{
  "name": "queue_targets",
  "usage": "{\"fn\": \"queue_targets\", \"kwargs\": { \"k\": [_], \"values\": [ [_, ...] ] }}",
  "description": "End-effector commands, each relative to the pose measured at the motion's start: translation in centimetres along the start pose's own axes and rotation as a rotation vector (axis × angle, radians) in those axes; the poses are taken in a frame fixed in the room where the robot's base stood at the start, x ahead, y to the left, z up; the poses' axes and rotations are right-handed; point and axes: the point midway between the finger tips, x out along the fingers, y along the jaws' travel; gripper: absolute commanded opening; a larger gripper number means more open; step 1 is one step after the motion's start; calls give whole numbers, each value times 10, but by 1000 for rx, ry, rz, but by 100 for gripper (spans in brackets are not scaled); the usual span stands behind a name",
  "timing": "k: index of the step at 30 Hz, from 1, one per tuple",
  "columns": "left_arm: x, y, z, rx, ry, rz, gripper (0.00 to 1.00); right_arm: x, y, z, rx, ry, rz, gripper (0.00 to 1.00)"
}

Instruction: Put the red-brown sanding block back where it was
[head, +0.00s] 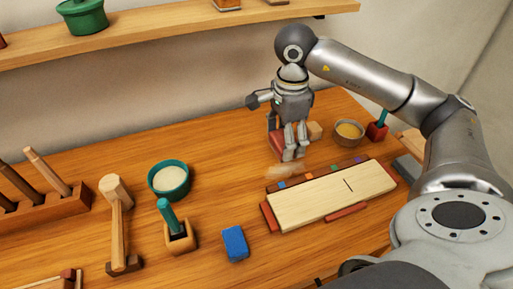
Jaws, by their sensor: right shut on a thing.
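The red-brown sanding block (276,146) is at the back middle of the bench, partly hidden by my right gripper. My right gripper (294,154) reaches down from the upper right and is shut on the block. The block's lower end is close to the bench top; I cannot tell whether it touches. My left gripper is not in view.
A pale board (335,194) with coloured pieces at its edges lies in front of the gripper. A blue block (235,243), a teal bowl (169,193), a mallet (116,205) and a tan bowl (348,141) stand around. A small tan block (315,130) is beside the gripper.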

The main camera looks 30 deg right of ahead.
Motion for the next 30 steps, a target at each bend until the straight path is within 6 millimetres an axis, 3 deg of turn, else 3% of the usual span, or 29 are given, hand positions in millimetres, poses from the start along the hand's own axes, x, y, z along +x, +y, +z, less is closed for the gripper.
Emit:
{"fn": "queue_targets", "kwargs": {
  "k": [8, 15, 25, 30],
  "values": [
    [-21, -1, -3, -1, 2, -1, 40, 24, -55, 21, -2, -1, 3, 49],
    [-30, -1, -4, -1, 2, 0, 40, 66, -86, 31, -2, 0, 2, 49],
    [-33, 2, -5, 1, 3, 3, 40, 85, -99, 35, -4, 1, 1, 49],
    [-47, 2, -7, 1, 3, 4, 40, 108, -97, 35, -3, 2, 3, 49]
  ]
}}
